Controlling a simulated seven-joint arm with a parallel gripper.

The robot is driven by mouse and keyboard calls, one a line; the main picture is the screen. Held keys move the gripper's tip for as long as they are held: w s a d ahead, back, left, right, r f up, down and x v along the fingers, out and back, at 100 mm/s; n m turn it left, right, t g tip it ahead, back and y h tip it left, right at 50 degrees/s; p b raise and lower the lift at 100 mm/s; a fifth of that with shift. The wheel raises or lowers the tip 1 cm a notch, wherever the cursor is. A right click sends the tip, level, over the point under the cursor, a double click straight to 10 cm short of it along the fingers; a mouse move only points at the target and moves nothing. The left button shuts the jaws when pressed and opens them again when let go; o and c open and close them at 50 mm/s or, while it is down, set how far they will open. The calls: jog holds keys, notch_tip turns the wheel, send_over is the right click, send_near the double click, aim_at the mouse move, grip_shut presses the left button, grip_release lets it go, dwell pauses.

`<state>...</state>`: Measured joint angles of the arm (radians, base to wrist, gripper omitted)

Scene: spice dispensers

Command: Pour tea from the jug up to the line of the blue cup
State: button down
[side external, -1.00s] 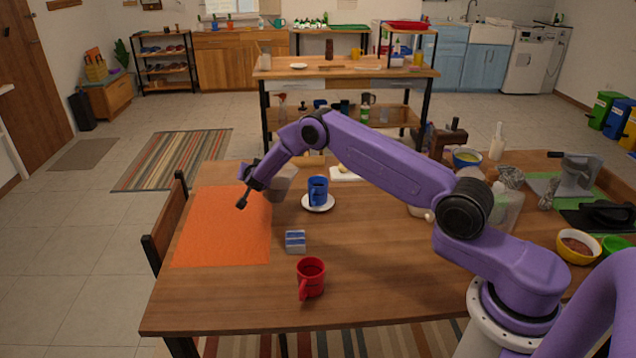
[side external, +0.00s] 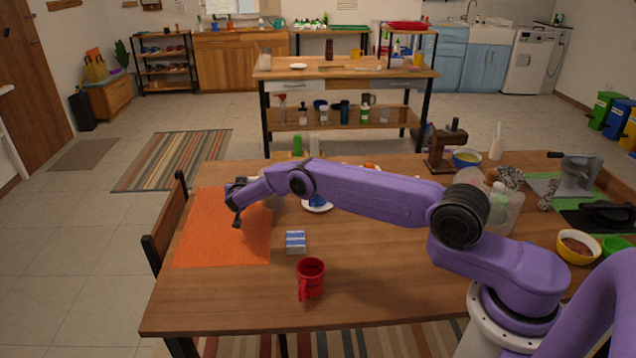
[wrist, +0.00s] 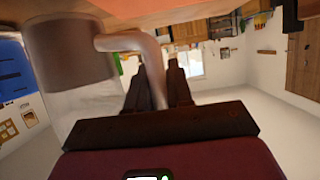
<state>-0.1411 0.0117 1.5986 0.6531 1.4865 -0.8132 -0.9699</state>
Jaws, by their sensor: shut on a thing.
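The clear jug (wrist: 75,60) with brown tea fills the left of the wrist view. My gripper (wrist: 165,75) is shut on the jug's handle. In the side view my gripper (side external: 237,222) is above the orange mat, left of the cup, and the jug is mostly hidden. The cup's line is not visible.
An orange mat (side external: 220,245) lies at the table's left. Bowls, jars and a grinder crowd the right side. The front left tabletop is clear.

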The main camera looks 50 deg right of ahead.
jog(key=shift+f, duration=0.1)
jog(key=s+a+r+n+t+y, duration=0.2)
jog(key=s+r, duration=0.1)
jog(key=r, duration=0.7)
jog(key=s+a+r+n+t+y, duration=0.1)
jog(key=s+a+r+n+y, duration=0.15)
jog(key=r, duration=0.85)
jog(key=s+r+n+y, duration=0.2)
jog(key=s, duration=0.8)
jog(key=s+r+n+t+y, duration=0.1)
jog(key=s+r+n+y, duration=0.1)
jog(key=s, duration=0.8)
jog(key=shift+d+r+n+y, duration=0.15)
jog(key=shift+r+n+y, duration=0.25)
jog(key=shift+r, duration=0.2)
